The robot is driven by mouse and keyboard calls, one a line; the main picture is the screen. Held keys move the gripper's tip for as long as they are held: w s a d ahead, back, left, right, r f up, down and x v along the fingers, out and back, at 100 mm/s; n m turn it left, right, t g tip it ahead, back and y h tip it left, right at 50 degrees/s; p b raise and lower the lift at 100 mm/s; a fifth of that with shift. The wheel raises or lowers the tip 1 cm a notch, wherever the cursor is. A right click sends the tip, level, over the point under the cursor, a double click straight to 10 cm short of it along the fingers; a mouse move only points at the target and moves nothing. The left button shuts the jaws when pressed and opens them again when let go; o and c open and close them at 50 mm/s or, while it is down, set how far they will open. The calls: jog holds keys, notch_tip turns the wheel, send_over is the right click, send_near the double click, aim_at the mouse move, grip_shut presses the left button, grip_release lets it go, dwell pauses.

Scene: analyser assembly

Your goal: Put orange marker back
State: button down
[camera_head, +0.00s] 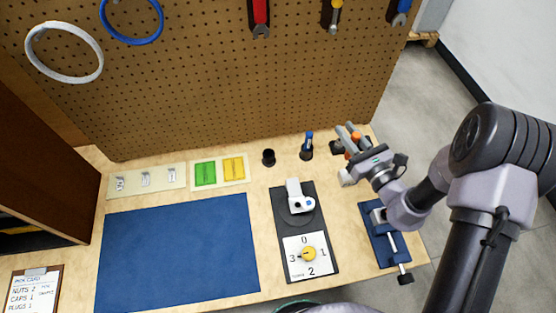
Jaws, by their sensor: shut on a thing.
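The orange marker (355,136) shows as small orange patches at my gripper (347,150), which is shut on it at the right back of the table. The gripper fingers cover most of the marker, so its tilt is hard to tell. A dark holder (336,147) sits just left of the gripper, partly hidden by it; I cannot tell whether the marker touches it. A blue marker (309,139) stands upright in a black round holder (306,154) further left. Another black round holder (268,158) looks empty.
A dark plate with a white clamp (300,197) and a yellow dial (308,253) lies in front. A blue vise (380,238) sits under my arm. Green and yellow blocks (205,173) and a blue mat (178,252) are left. A pegboard (215,80) stands behind.

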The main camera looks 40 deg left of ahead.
jog(key=s+a, duration=0.3)
jog(key=a, duration=0.4)
jog(key=s+a+f, duration=0.1)
jog(key=s+a, duration=0.2)
jog(key=a, duration=0.4)
jog(key=s+a+f, duration=0.1)
jog(key=s+a, duration=0.3)
jog(key=a, duration=0.3)
jog(key=shift+a+f+b, duration=0.15)
jog(key=shift+a+b, duration=0.2)
jog(key=shift+a, duration=0.05)
notch_tip(320, 180, down, 10)
jog(key=b, duration=0.3)
jog(key=shift+r+b, duration=0.2)
jog(key=shift+b, duration=0.2)
jog(key=shift+w+r, duration=0.1)
jog(key=shift+f, duration=0.2)
jog(key=c, duration=1.3)
grip_release()
jog(key=shift+r, duration=0.1)
